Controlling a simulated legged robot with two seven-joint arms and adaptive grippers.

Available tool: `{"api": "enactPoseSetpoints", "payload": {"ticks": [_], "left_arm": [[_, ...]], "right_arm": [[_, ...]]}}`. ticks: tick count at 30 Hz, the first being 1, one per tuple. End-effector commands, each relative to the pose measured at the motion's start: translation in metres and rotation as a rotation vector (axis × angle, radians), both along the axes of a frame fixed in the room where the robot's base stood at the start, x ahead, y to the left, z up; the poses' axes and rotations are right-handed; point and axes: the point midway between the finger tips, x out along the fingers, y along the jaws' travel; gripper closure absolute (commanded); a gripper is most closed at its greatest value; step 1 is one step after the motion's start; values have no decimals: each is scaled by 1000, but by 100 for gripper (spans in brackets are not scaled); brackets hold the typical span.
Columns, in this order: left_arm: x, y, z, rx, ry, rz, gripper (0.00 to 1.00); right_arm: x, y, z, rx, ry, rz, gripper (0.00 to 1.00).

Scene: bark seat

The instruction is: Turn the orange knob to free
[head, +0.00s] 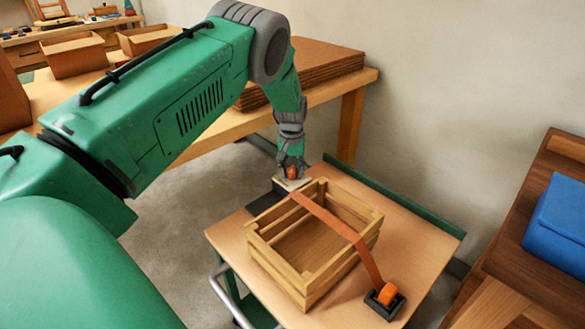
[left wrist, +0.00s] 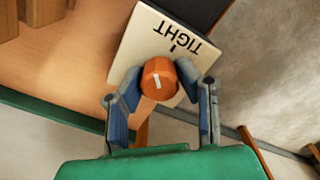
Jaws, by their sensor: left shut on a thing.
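The orange knob (head: 292,173) stands at the far left corner of the small table (head: 410,230). In the left wrist view the knob (left wrist: 158,78) has a short white line on its top. Beneath it is a cream plate (left wrist: 140,50) with the word TIGHT and a black tick mark. My left gripper (left wrist: 160,95) is shut on the knob, with one finger on each side. In the head view it reaches down from above (head: 291,165). Any marking on the plate's near part is hidden by knob and fingers. My right gripper is not in view.
A slatted wooden crate (head: 275,263) stands on the table, with an orange strap (head: 340,228) across it. The strap runs to an orange part in a dark holder (head: 385,305). A bench with cardboard (head: 335,62) is behind; a blue case (head: 558,225) lies at right.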

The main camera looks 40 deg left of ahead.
Motion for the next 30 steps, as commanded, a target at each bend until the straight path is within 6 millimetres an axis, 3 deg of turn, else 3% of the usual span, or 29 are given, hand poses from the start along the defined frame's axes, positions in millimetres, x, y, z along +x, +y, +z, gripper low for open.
{"api": "enactPoseSetpoints", "payload": {"ticks": [30], "left_arm": [[3, 2, 2, 3, -9, 962, 100]], "right_arm": [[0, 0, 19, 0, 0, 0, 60]]}}
